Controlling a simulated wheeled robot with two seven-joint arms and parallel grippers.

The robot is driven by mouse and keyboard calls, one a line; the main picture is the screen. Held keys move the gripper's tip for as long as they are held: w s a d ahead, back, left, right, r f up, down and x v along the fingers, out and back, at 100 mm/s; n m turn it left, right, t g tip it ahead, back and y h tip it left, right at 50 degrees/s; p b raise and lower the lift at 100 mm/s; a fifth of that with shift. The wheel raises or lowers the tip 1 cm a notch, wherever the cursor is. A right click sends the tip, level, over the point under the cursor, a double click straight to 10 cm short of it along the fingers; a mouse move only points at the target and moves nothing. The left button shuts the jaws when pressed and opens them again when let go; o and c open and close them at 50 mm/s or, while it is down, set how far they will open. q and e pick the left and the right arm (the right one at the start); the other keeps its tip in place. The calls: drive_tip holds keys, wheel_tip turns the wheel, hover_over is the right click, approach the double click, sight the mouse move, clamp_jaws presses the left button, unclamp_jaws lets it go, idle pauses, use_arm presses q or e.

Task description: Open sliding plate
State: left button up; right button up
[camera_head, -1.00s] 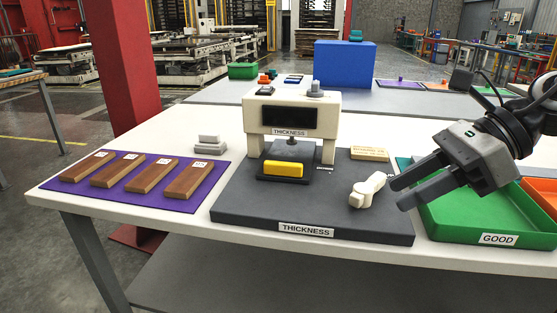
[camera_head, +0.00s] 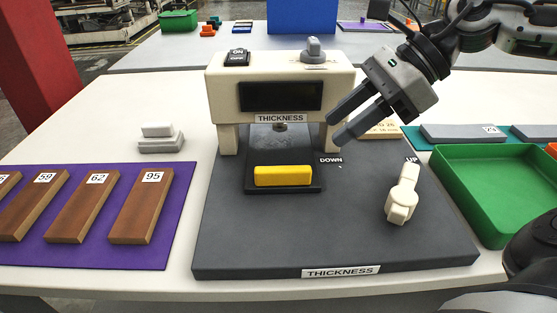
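The sliding plate (camera_head: 255,188) is a dark plate with a yellow bar handle (camera_head: 283,176), at the front of the cream press (camera_head: 222,90) marked THICKNESS. It sits on the dark grey base (camera_head: 300,235), below the press's short spindle (camera_head: 281,127). My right gripper (camera_head: 338,129) is open and empty, its two fingers apart. In the picture it is up and right of the yellow handle, by the press's right leg. A cream lever (camera_head: 402,197) on the base points toward the UP label. My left gripper is not in view.
Brown numbered blocks (camera_head: 140,207) lie on a purple mat (camera_head: 170,225) at left. Small grey-white blocks (camera_head: 160,140) sit behind it. A green tray (camera_head: 490,185) stands at right. The base in front of the handle is clear.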

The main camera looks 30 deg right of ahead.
sight(284, 168)
drive_tip(key=x, duration=1)
drive_tip(key=shift+s+a, duration=0.1)
drive_tip(key=shift+w+a+f, duration=0.2)
drive_tip(key=shift+a+f, duration=0.15)
drive_tip(key=shift+a, duration=0.05)
drive_tip(key=shift+w+a+f, duration=0.2)
drive_tip(key=shift+w+f, duration=0.15)
drive_tip(key=shift+f, duration=0.05)
clamp_jaws()
